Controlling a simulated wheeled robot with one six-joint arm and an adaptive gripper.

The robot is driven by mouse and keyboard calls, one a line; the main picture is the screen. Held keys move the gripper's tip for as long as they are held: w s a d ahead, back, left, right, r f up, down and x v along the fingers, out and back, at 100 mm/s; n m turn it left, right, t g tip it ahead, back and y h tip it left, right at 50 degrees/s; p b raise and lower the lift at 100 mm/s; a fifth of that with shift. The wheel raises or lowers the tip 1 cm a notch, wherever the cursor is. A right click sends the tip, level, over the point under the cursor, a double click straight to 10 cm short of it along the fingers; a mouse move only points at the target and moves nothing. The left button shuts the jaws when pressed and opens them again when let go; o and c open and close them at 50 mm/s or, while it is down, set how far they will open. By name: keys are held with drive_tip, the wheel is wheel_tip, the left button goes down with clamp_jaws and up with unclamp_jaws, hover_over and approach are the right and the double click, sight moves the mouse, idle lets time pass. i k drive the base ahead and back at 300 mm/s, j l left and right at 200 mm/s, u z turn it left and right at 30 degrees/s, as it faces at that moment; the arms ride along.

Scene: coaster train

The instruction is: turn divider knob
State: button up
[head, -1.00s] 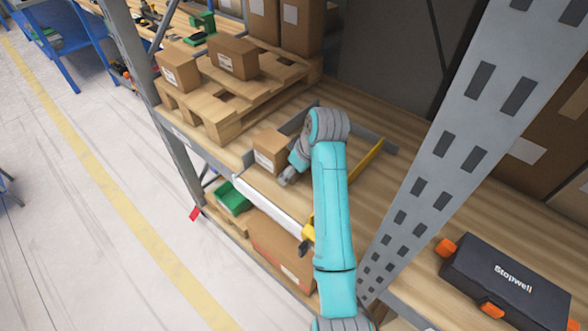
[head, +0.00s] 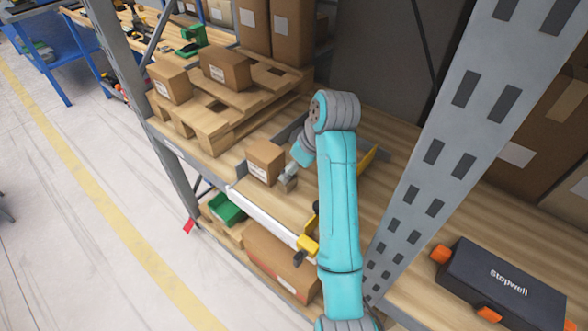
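A yellow divider (head: 366,160) stands on the wooden shelf behind my arm, which hides most of it. At the shelf's front edge is its yellow end piece (head: 307,245), with a small dark knob (head: 298,258) just below and left of it. My gripper (head: 287,184) hangs over the shelf, just right of a small cardboard box (head: 265,161). It is apart from the knob, farther back and up in the picture. The fingers are too small and blurred to show whether they are open or shut.
A pallet (head: 210,128) with cardboard boxes stands left on the shelf. A perforated grey upright (head: 435,150) rises close to the right of my arm. A black case (head: 503,288) lies at the lower right. A green bin (head: 227,209) sits below the shelf.

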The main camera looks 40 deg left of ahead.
sight(303, 254)
drive_tip(key=k, duration=1)
